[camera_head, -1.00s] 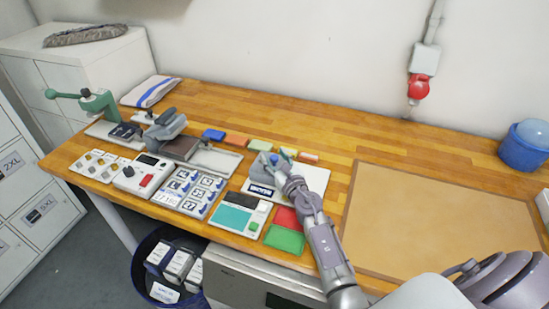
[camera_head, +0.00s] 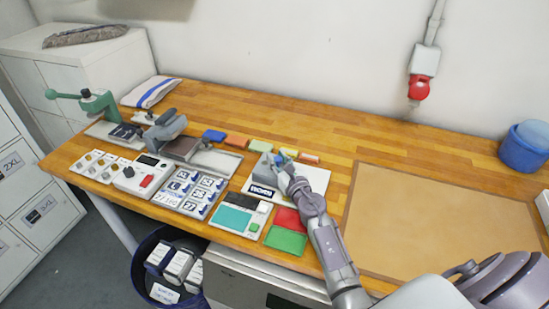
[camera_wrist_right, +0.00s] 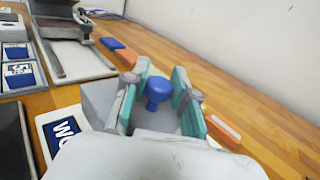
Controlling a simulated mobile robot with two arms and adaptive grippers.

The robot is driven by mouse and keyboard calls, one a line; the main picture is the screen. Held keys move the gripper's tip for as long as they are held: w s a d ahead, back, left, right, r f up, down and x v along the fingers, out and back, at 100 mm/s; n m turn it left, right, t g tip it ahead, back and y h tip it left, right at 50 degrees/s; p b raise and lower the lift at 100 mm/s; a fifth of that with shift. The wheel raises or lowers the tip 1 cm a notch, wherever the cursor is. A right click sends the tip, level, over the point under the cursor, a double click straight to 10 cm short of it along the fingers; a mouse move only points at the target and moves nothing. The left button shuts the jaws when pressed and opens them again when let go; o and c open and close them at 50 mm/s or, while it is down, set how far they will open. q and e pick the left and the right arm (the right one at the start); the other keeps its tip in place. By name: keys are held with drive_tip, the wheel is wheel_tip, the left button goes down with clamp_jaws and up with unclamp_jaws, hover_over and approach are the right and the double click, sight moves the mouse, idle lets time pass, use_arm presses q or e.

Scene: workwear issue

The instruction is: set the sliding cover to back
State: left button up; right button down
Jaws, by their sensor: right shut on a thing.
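The sliding cover (camera_head: 262,172) is a grey block on a white board (camera_head: 316,181), right of the table's middle. My right gripper (camera_head: 281,163) is over the cover. In the wrist view its teal-padded fingers (camera_wrist_right: 160,82) stand on both sides of the knob, shut on it. The fingers and wrist hide part of the cover in the head view. My left gripper is not in view.
Several coloured blocks (camera_head: 237,139) lie behind and left of the board. A teal and white panel (camera_head: 234,218) and red and green pads (camera_head: 285,239) lie in front. A large tan mat (camera_head: 435,220) is bare at the right. A grey press-like device (camera_head: 165,130) stands left.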

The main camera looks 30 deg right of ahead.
drive_tip(key=s+d, duration=0.3)
drive_tip(key=s, duration=0.1)
drive_tip(key=s+d+b, duration=0.1)
drive_tip(key=s+d, duration=0.3)
drive_tip(key=shift+s+d+f, duration=0.1)
drive_tip(key=shift+d+f, duration=0.05)
drive_tip(key=c, duration=1.3)
unclamp_jaws()
drive_tip(key=shift+c, duration=0.2)
drive_tip(key=o, duration=0.4)
drive_tip(key=shift+s+d, duration=0.1)
drive_tip(key=shift+d, duration=0.05)
drive_tip(key=shift+o, duration=0.2)
drive_tip(key=s, duration=1.2)
drive_tip(key=shift+a, duration=0.4)
